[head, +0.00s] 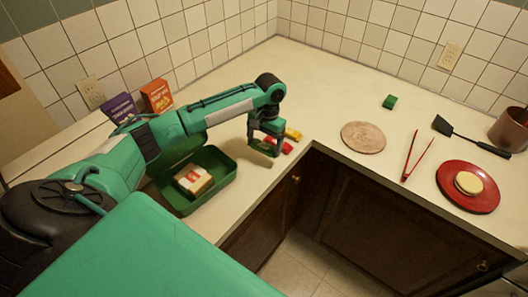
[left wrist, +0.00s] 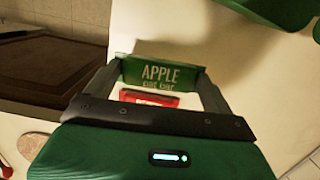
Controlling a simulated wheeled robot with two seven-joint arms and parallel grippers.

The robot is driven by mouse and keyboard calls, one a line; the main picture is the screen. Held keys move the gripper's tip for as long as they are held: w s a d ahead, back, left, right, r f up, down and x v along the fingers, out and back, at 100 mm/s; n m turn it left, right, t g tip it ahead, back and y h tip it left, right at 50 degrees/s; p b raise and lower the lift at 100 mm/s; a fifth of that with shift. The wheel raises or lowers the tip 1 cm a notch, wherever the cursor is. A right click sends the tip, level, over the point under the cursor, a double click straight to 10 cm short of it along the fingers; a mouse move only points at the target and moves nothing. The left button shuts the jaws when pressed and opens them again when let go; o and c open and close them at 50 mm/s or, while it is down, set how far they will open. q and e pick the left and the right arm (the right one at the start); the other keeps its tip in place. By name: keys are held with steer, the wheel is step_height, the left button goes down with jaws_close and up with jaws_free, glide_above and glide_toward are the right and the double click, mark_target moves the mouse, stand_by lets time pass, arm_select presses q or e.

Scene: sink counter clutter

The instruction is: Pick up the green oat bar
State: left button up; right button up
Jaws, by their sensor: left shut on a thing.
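The green oat bar (left wrist: 160,72), lettered "APPLE oat bar", is between the two fingers of my left gripper (left wrist: 158,80) in the left wrist view. The gripper is shut on it, with a finger at each end of the bar. In the head view my left gripper (head: 267,143) is over the counter near its inner corner, and the green bar (head: 261,148) shows at the fingertips, partly hidden. Whether the bar touches the counter is hard to tell. My right gripper is not in view.
A red bar (head: 286,147) and a yellow bar (head: 293,134) lie just right of the gripper. A green tray (head: 228,164) with a white-and-red packet (head: 193,180) stands to the left. A round board (head: 363,137), tongs (head: 414,157) and red plate (head: 468,200) are farther right.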

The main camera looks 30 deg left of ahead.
arm_select(q)
step_height(320, 180, up, 9)
steer(key=shift+w+f+b, duration=0.1)
steer(key=shift+f+b, duration=0.1)
steer(key=shift+b, duration=0.6)
step_height(320, 180, up, 5)
glide_above(264, 145)
steer(key=shift+r+p, duration=0.4)
steer(key=shift+r, duration=0.45)
